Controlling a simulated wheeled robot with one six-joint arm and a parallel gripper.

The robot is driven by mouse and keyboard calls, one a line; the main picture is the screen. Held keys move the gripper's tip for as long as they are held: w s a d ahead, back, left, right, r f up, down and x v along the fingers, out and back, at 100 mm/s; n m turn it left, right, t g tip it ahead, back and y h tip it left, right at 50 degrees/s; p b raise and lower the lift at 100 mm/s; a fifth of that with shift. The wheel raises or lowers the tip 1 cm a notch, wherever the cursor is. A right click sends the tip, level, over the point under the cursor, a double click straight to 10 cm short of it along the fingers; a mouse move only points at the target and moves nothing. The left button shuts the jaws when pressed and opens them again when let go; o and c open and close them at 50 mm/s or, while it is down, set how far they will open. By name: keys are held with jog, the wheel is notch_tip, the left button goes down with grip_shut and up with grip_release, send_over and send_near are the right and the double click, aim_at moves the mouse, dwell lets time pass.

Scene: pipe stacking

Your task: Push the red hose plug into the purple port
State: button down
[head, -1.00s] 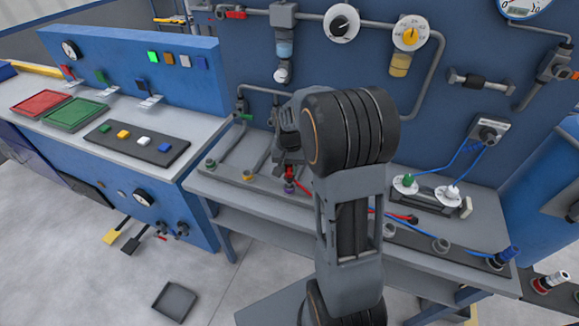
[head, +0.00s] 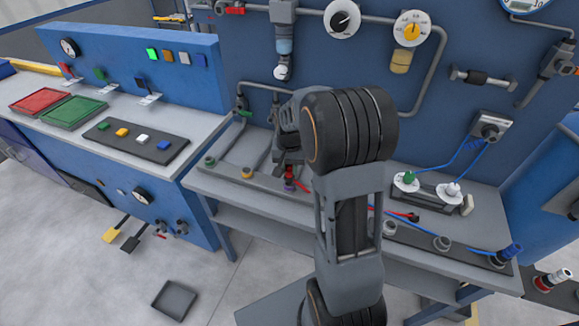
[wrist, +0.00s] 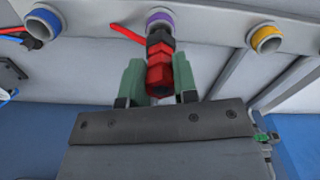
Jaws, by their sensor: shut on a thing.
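The red hose plug (wrist: 159,76) with its dark collar is between the two green fingers of my gripper (wrist: 160,68) in the wrist view, and the fingers are shut on it. Its far end is lined up with the purple port (wrist: 158,17) and overlaps the port's near rim. I cannot tell how deep it sits. In the head view the red plug (head: 290,170) shows just above the purple port (head: 289,186), and my arm hides most of the gripper.
A blue-ringed port (wrist: 43,24) is left of the purple port and a yellow-ringed port (wrist: 266,39) is right of it in the wrist view. Grey pipes (head: 236,149) rise behind the port strip.

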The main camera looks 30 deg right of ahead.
jog(key=shift+f+b, duration=0.7)
jog(key=shift+f, duration=0.3)
dwell(0.3)
jog(key=c, duration=0.8)
grip_release()
jog(key=shift+r, duration=0.1)
notch_tip(320, 180, up, 14)
jog(key=s+a+f+n+t, duration=0.1)
jog(key=s+a+f+n, duration=0.1)
jog(key=s, duration=0.6)
jog(key=s+a+f+n+t, duration=0.2)
jog(key=s+a+n, duration=0.2)
jog(key=s+a, duration=0.3)
jog(key=shift+s, duration=0.35)
jog(key=shift+s+a+r+n+t, duration=0.1)
jog(key=shift+a+r+n+t, duration=0.25)
jog(key=shift+r, duration=0.25)
jog(key=shift+c, duration=0.2)
